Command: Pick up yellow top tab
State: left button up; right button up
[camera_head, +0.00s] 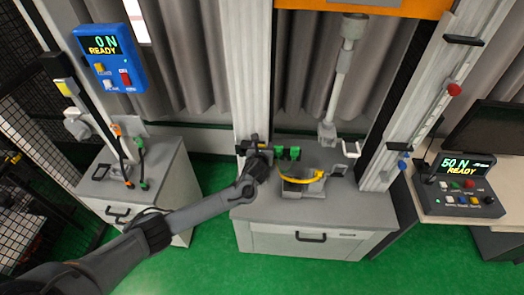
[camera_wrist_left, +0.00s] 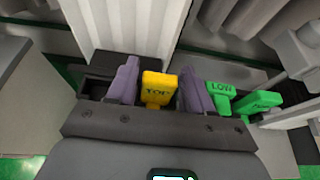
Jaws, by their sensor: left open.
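The yellow top tab (camera_wrist_left: 158,86), with dark lettering, stands in a dark rack in the left wrist view. My left gripper (camera_wrist_left: 159,76) is open, with one purple-grey finger on each side of the tab. I cannot tell whether either finger touches it. In the head view my left gripper (camera_head: 262,150) is at the pale upright post, and the yellow tab cannot be made out there. My right gripper is not in view.
Green tabs, one marked LOW (camera_wrist_left: 221,94) and another beside it (camera_wrist_left: 257,102), stand just right of my fingers. A grey cabinet (camera_head: 310,215) holds a fixture with a curved yellow piece (camera_head: 303,179). A control box (camera_head: 458,185) stands at the right.

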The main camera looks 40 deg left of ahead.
pick_arm(q)
jog(key=shift+w+a+f, duration=0.1)
jog(key=shift+w, duration=0.05)
jog(key=shift+c, duration=0.3)
jog(key=c, duration=0.7)
jog(key=shift+o, duration=0.2)
